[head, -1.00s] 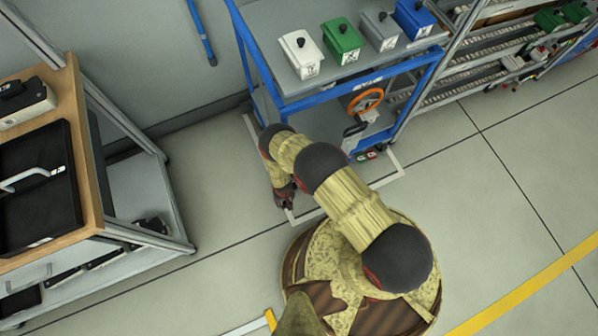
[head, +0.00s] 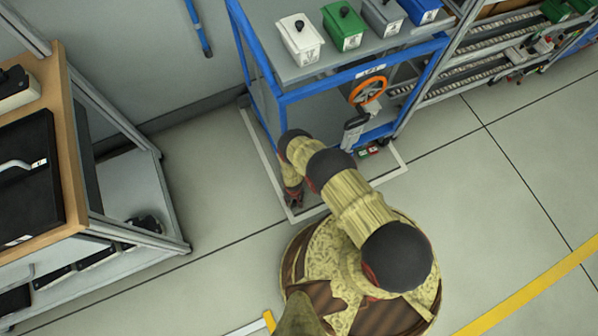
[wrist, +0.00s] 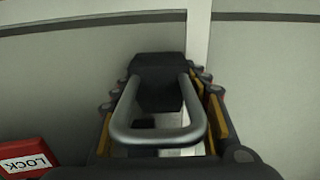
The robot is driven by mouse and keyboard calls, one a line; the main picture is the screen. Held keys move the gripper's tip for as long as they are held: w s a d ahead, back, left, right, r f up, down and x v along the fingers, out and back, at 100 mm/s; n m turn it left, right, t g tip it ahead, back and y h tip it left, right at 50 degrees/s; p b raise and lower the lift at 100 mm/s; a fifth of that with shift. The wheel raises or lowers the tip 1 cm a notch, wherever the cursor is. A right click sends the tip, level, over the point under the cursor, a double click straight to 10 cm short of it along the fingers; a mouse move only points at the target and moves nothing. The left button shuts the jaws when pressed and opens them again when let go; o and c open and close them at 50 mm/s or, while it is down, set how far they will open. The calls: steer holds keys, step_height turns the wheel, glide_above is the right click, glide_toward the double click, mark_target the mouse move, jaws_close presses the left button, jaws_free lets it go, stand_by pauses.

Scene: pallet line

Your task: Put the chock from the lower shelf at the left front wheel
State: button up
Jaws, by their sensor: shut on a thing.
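My gripper (head: 293,199) hangs low over the floor at the front left of the blue cart (head: 340,82). In the wrist view my gripper (wrist: 160,140) is shut around a black chock (wrist: 157,82) with a grey metal loop handle. In the head view the chock cannot be made out. The cart's left front wheel is hidden behind my arm. I cannot tell whether the chock touches the floor or a wheel.
A red LOCK pedal (wrist: 30,158) lies at the wrist view's lower left. The cart has an orange handwheel (head: 369,89) and stands within a white floor outline (head: 397,160). A bench (head: 75,130) with a lower shelf (head: 135,195) stands left; floor between is clear.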

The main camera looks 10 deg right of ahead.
steer(key=d, duration=0.3)
steer(key=shift+w+b, duration=0.3)
steer(key=shift+w, duration=0.1)
steer(key=shift+a+f+b, duration=0.15)
steer(key=shift+f+b, duration=0.3)
steer(key=shift+f, duration=0.25)
steer(key=shift+r, duration=0.1)
steer(key=shift+f, duration=0.2)
steer(key=o, duration=1.4)
steer(key=shift+o, duration=0.4)
steer(key=shift+r, duration=0.15)
